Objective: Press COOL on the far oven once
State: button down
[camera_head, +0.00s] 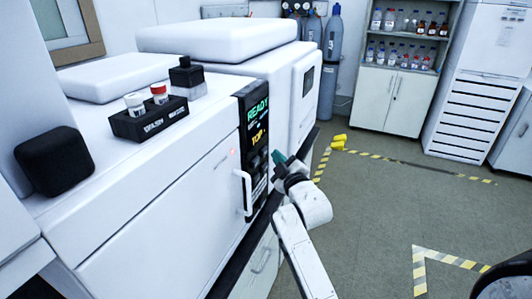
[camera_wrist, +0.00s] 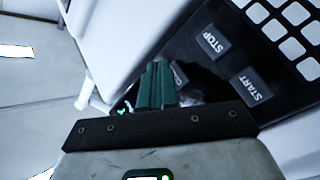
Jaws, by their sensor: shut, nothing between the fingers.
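A white oven (camera_head: 160,215) with a door handle (camera_head: 243,192) has a black control panel (camera_head: 252,125) on its right edge, with a lit display reading READY in green and a yellow line below. In the wrist view the dark panel shows a STOP key (camera_wrist: 213,41), a START key (camera_wrist: 251,90) and a third key (camera_wrist: 180,76) partly hidden behind my fingers, its lettering not fully readable. My gripper (camera_head: 279,157) is shut and empty, its green fingertips (camera_wrist: 157,66) in front of the panel by that third key. I cannot tell whether they touch it.
A black vial rack (camera_head: 150,122) and a black box (camera_head: 54,160) sit on top of the oven. Another white unit (camera_head: 306,88) with a small window stands beyond the panel. Open floor (camera_head: 385,210) with yellow-black tape lies to the right.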

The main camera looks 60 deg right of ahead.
jog(key=shift+w, duration=0.2)
dwell(0.4)
jog(key=shift+w+b, duration=0.25)
jog(key=shift+b, duration=0.05)
jog(key=shift+w+a+b, duration=0.1)
jog(key=shift+w+b, duration=0.3)
jog(key=shift+w, duration=0.05)
dwell(0.6)
jog(key=shift+s+r+p, duration=0.1)
jog(key=shift+s+p, duration=0.1)
jog(key=shift+p, duration=0.1)
jog(key=shift+s+p, duration=0.7)
jog(key=shift+p, duration=0.15)
